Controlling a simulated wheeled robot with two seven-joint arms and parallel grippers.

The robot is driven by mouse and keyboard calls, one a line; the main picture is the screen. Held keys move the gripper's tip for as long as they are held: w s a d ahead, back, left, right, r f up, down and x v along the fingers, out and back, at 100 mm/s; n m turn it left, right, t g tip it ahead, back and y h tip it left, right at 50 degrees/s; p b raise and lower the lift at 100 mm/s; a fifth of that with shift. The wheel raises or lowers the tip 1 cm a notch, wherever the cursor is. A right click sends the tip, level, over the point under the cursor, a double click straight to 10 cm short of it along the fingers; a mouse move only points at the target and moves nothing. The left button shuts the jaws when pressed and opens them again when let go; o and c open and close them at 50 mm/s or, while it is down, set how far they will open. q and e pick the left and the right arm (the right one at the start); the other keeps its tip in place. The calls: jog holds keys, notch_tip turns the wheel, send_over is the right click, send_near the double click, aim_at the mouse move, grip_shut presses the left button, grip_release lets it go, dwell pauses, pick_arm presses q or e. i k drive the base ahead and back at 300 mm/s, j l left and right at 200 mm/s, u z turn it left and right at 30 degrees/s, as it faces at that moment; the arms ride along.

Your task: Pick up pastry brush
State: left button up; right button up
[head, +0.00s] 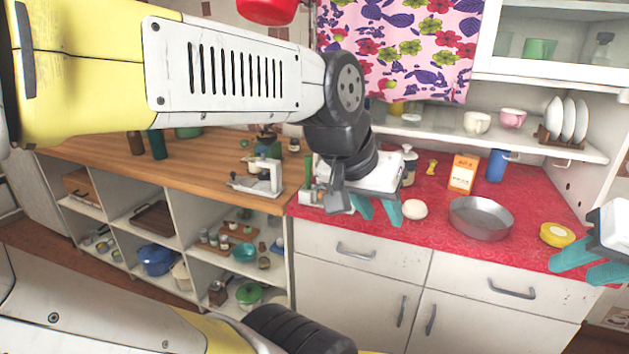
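I cannot make out a pastry brush for certain. A small yellow object (432,168) is at the back of the red oilcloth counter (445,262), too small to identify. My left gripper (380,215) has its teal fingers apart and pointing down over the counter's front left part, just left of a white round object (414,209). Nothing shows between its fingers. My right gripper (584,272) is at the right edge, partly cut off, near a yellow round tin (557,234). Its teal fingers are apart and empty. My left arm hides the counter's back left area.
A lidded jar (409,166) stands behind my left gripper. A shelf (451,133) with cups and plates overhangs the back. A wooden counter (205,166) adjoins on the left.

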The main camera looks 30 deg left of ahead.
aim_at(308, 159)
jog(key=u, duration=1.2)
jog(key=z, duration=1.8)
jog(key=u, duration=1.3)
jog(key=i+l+u, duration=0.1)
jog(key=i, duration=0.2)
jog(key=i+l+u, duration=0.1)
jog(key=i, duration=0.25)
